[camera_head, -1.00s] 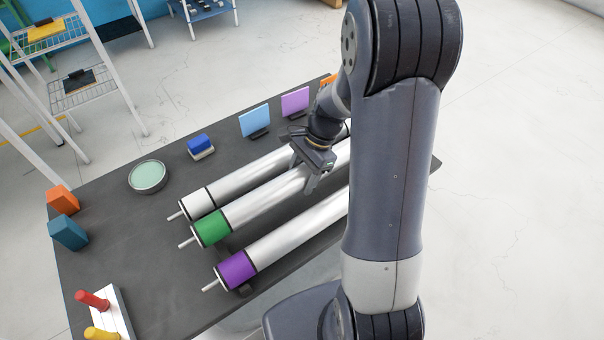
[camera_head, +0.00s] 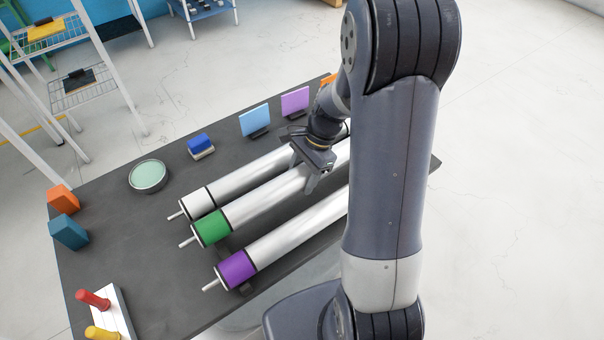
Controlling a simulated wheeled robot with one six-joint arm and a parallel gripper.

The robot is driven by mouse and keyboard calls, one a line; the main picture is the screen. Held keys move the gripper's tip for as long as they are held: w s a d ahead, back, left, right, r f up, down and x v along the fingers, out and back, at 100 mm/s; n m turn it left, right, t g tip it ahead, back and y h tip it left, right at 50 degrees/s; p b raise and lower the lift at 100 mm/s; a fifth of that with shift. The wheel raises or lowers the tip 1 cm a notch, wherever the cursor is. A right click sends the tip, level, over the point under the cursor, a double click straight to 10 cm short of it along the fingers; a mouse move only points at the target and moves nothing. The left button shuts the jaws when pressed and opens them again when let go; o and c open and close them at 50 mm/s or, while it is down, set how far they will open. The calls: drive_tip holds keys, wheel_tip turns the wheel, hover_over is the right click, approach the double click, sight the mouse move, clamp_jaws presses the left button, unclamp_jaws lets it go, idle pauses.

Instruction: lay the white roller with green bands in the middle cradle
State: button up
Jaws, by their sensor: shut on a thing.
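The white roller with green bands (camera_head: 258,208) lies between two other rollers on the dark table, in the middle position; its green band (camera_head: 211,228) shows at the near left end. My gripper (camera_head: 312,180) is shut on this roller around its middle part. The roller's far right end is hidden behind my arm. The middle cradle under it is mostly hidden by the rollers, so I cannot tell whether the roller rests fully in it.
A plain white roller (camera_head: 235,185) lies just behind, and a roller with a purple band (camera_head: 290,234) lies in front. A round green-topped tin (camera_head: 148,177), a blue block (camera_head: 200,144) and upright blue (camera_head: 255,120) and purple (camera_head: 295,102) panels stand along the back.

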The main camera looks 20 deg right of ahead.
sight(302, 182)
drive_tip(key=shift+f+b, duration=1)
drive_tip(key=shift+f, duration=0.5)
drive_tip(key=o, duration=1.6)
drive_tip(key=shift+o, duration=0.2)
drive_tip(key=v, duration=1.1)
drive_tip(key=x, duration=1.1)
drive_tip(key=shift+r+p, duration=0.4)
drive_tip(key=shift+r, duration=0.15)
